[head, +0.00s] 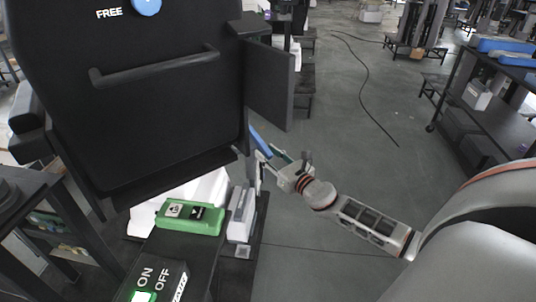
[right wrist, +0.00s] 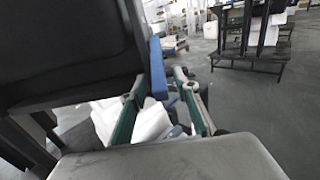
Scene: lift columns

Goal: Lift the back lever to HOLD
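The blue lever (head: 260,142) sticks out low beside the right edge of a large black backrest-like panel (head: 160,110). It shows as an upright blue bar in the right wrist view (right wrist: 157,68). My right gripper (head: 272,160) is at the lever's lower end. In the right wrist view its two green-edged fingers (right wrist: 162,82) are apart, with the blue bar between their tips. I cannot tell whether either finger touches it. A blue round knob (head: 147,5) next to the word FREE is at the panel's top. No HOLD mark shows. My left gripper is out of view.
A black bar handle (head: 155,68) crosses the panel, and a black side plate (head: 268,82) stands right of it. Below are a green box (head: 190,218) and an ON/OFF switch (head: 143,296) lit green. Open grey floor (head: 340,130) with a cable lies to the right.

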